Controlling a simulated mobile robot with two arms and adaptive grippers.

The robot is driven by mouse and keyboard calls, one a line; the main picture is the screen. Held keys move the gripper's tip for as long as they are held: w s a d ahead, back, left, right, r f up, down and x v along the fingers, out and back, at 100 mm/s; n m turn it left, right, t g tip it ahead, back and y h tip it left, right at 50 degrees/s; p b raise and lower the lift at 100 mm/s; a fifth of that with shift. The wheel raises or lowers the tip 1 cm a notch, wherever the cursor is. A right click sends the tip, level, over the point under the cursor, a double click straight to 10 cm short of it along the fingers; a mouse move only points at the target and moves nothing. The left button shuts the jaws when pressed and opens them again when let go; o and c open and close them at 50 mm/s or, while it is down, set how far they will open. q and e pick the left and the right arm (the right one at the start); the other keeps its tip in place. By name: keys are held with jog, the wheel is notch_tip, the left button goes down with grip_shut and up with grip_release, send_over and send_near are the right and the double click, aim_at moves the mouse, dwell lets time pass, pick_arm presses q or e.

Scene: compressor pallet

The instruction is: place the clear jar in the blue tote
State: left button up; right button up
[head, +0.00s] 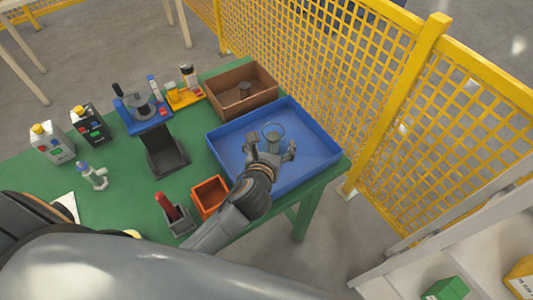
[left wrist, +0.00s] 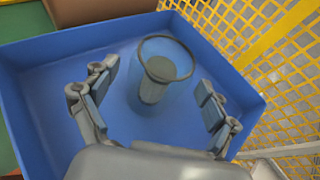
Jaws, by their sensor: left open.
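The clear jar (head: 272,132) is inside the blue tote (head: 316,120), near its middle. In the left wrist view, the jar (left wrist: 166,48) has a dark round rim and a grey cylindrical shape shows in or through it. It appears to stand on the floor of the tote (left wrist: 40,75), leaning slightly in the picture. My left gripper (head: 271,148) reaches over the tote's near wall with its fingers spread. In the left wrist view, the open gripper (left wrist: 158,80) has one finger on each side of the jar, with gaps between. My right gripper is not in view.
A brown box (head: 224,100) with a grey part inside adjoins the tote's far side. An orange bin (head: 208,197) stands close to its near left. A yellow mesh fence (head: 340,70) runs behind the table.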

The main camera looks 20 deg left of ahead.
pick_arm(q)
jog(key=v, duration=1)
jog(key=shift+f, duration=0.1)
